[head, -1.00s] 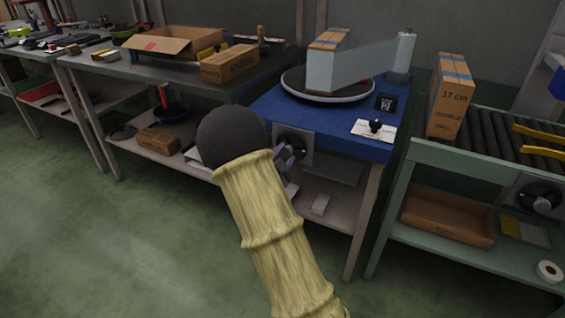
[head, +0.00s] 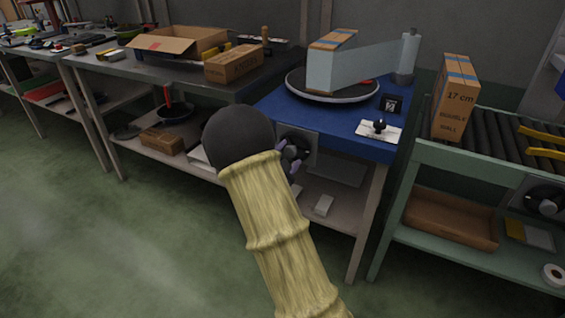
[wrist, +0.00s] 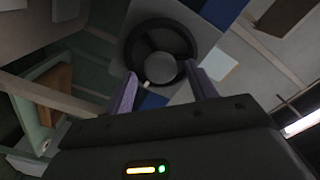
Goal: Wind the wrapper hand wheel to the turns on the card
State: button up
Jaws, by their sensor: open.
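The dark hand wheel (head: 297,149) is on a grey plate at the front of the blue wrapper table (head: 284,110). In the wrist view the wheel (wrist: 158,50) shows its rim, spokes and a small pale knob at its lower edge. My gripper (wrist: 162,90) is open, its purple fingers on either side of the wheel's lower rim; I cannot tell if they touch it. In the head view my arm partly hides the gripper (head: 293,160). A box (head: 333,40) stands on the round turntable (head: 330,96), with film running to a post (head: 406,58). A small black card (head: 390,103) carries an unreadable white mark.
A white plate with a black knob (head: 380,130) lies on the blue table. At left, a grey bench holds an open carton (head: 172,45). The floor at left is clear.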

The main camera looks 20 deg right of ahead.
jog(key=p+v, duration=0.3)
jog(key=v, duration=1.4)
jog(key=shift+a+f, duration=0.1)
jog(key=shift+a, duration=0.05)
jog(key=a+f+n+g+y, duration=0.2)
jog(key=a+n+y, duration=0.3)
jog(key=n+y, duration=0.6)
jog(key=s+d+n+g+y, duration=0.25)
jog(key=s+n+g, duration=0.5)
jog(key=s, duration=0.75)
notch_tip(320, 180, up, 39)
jog(key=n+t+p, duration=0.1)
jog(key=p, duration=3.7)
jog(key=shift+s+a+f+n+y+p, duration=0.2)
jog(key=shift+a+n+y+p, duration=0.1)
jog(key=shift+a+n+y, duration=0.1)
